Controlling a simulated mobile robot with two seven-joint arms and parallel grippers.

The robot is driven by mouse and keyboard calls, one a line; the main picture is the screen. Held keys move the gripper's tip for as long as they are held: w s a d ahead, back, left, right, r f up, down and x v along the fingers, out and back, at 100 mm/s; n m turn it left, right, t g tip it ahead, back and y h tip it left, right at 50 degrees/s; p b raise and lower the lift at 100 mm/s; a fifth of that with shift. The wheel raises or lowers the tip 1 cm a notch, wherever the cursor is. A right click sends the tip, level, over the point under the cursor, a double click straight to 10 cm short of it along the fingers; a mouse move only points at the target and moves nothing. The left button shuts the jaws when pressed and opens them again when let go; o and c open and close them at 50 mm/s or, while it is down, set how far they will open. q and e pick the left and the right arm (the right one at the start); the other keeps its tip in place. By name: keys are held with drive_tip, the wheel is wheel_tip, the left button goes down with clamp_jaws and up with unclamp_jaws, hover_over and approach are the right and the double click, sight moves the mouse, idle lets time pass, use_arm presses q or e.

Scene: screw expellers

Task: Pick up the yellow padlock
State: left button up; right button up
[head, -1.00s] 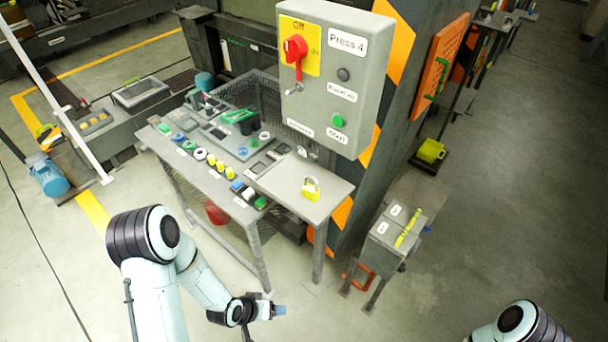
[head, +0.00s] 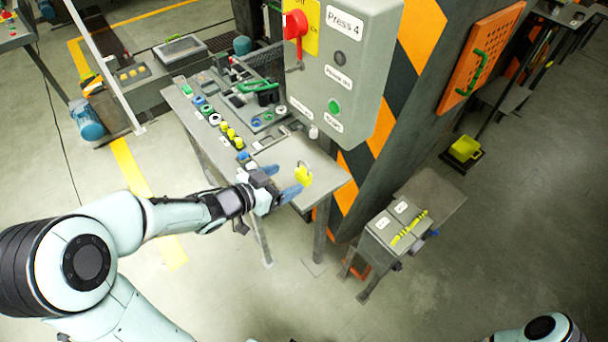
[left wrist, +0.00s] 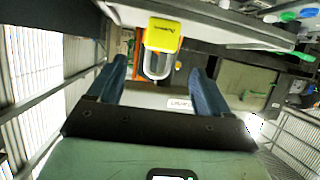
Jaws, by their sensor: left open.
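The yellow padlock (head: 303,178) stands on the bare right end of the grey workbench (head: 318,197), its metal shackle upward. My left gripper (head: 285,181) is at the bench's front side, its blue fingers pointing at the padlock. The fingers are open and empty, with the tips just short of the padlock or beside it. In the left wrist view the yellow padlock (left wrist: 163,35) appears upside down, ahead of and centred between the two fingers of the left gripper (left wrist: 158,66). My right gripper is out of view.
The grey Press 4 control box (head: 345,70) with a red switch stands behind the bench. Several small coloured parts and a green-handled tool (head: 262,87) lie on the bench's left part. A grey box on legs (head: 400,225) stands to the right.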

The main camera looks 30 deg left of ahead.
sight(301, 173)
use_arm(q)
drive_tip(key=x, duration=0.8)
drive_tip(key=shift+f, duration=0.2)
drive_tip(key=c, duration=1.1)
